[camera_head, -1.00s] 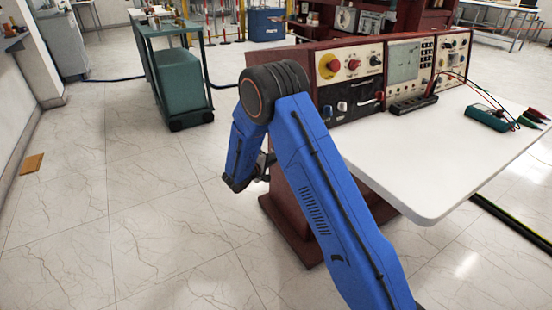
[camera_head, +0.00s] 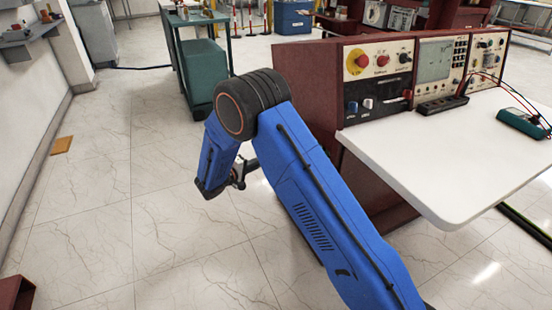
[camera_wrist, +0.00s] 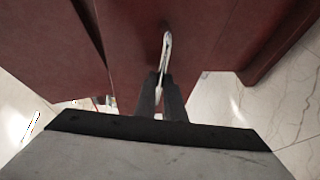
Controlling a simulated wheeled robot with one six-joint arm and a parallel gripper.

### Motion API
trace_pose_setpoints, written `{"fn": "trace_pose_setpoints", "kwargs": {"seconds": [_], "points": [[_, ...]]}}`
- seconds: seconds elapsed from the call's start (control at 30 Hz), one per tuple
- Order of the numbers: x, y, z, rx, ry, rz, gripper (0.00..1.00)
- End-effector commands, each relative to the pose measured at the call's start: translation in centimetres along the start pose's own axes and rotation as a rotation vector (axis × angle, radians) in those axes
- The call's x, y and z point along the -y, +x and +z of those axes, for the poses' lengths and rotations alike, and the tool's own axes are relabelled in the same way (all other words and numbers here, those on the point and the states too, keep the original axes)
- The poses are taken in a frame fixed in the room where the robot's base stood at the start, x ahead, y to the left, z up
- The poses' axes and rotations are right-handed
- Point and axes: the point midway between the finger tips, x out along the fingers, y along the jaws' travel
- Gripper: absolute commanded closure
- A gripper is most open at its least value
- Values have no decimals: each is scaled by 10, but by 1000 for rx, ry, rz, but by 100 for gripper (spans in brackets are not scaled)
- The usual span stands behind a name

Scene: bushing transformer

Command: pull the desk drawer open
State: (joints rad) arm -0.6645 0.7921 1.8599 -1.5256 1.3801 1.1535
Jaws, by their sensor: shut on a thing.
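The desk (camera_head: 365,195) is dark red with a white top and stands right of my arm in the head view. In the wrist view a dark red front panel (camera_wrist: 135,40) fills the upper middle, with a slim metal handle (camera_wrist: 167,42) on it. My gripper (camera_wrist: 162,78) has its two dark fingers close together on the lower end of this handle. In the head view my gripper (camera_head: 243,172) shows small, left of the desk and partly behind my blue arm. The drawer itself is hidden there, so how far out it stands cannot be told.
Instrument panels (camera_head: 430,65) and a power strip (camera_head: 442,105) stand on the desktop (camera_head: 440,165). A green cart (camera_head: 203,75) stands behind my arm. A dark red corner (camera_head: 14,292) shows at the lower left.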

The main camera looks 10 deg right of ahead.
Motion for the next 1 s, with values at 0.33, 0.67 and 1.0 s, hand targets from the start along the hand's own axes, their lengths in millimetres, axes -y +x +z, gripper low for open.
{"fn": "trace_pose_setpoints", "kwargs": {"seconds": [0.33,0.67,1.0], "points": [[18,-74,-31,-2,0,-1,100],[25,-105,-44,0,-1,0,100],[26,-109,-46,0,0,-1,100]]}}
